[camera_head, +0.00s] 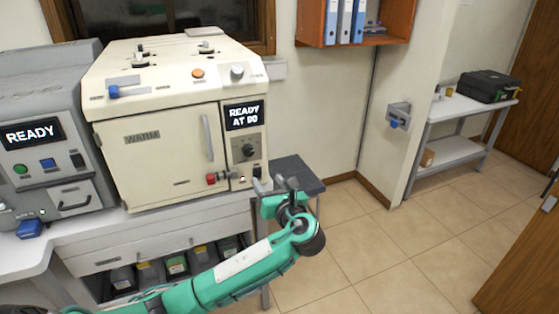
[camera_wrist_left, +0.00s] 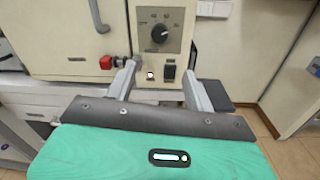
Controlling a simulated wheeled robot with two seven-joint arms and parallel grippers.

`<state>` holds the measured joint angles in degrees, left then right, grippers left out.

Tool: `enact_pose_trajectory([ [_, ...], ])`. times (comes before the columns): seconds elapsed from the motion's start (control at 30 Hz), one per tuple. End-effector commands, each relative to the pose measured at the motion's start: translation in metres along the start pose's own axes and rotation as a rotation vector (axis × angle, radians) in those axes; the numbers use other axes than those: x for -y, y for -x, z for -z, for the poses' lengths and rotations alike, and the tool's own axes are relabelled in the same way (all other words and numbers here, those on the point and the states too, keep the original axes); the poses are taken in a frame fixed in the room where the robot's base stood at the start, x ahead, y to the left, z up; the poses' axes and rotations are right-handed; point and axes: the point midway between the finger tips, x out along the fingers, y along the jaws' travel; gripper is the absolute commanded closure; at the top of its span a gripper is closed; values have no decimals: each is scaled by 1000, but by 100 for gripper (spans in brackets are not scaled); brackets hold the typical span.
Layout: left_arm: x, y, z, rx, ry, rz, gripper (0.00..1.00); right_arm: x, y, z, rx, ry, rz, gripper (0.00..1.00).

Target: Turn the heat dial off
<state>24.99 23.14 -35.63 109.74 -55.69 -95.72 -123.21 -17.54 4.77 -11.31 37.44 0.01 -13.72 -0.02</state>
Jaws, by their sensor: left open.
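My left gripper (camera_head: 275,186) is open and empty, below and in front of that panel. In the left wrist view its two fingers (camera_wrist_left: 158,80) stand apart below the dial, not touching it. My right gripper is not in view.
A red knob (camera_head: 211,179) and a vertical door handle (camera_head: 207,138) are left of the dial. A black switch (camera_wrist_left: 168,72) is below it. A grey machine (camera_head: 45,130) reading "READY" stands at left. A dark small table (camera_head: 296,172) is behind my gripper. Floor at right is clear.

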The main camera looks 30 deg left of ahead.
Motion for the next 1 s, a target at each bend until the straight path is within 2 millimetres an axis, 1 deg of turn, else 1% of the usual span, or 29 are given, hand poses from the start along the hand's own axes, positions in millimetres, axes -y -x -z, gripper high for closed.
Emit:
enact_pose_trajectory([
  [0.03, -4, 1, -7, 11, -7, -9, 47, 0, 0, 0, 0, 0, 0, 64],
  [0.07, -5, 1, -9, 14, -11, -13, 47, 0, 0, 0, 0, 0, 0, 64],
  [0.17, -6, -6, -12, 17, -17, -18, 47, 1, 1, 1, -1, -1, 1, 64],
  [0.27, -7, -20, -12, 15, -17, -18, 47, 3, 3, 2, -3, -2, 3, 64],
  [0.37, -7, -40, -12, 15, -18, -19, 47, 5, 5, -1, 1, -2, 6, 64],
  [0.5, -8, -71, -13, 15, -17, -19, 47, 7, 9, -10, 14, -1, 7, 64],
  [0.7, -8, -109, -12, 14, -17, -18, 47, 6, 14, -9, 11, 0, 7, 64],
  [0.8, -7, -122, -12, 13, -16, -16, 47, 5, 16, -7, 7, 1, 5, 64],
  [0.9, -7, -130, -11, 12, -15, -15, 47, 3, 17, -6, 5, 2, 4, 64],
  [1.0, -7, -134, -11, 12, -15, -15, 47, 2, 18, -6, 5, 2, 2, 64],
])
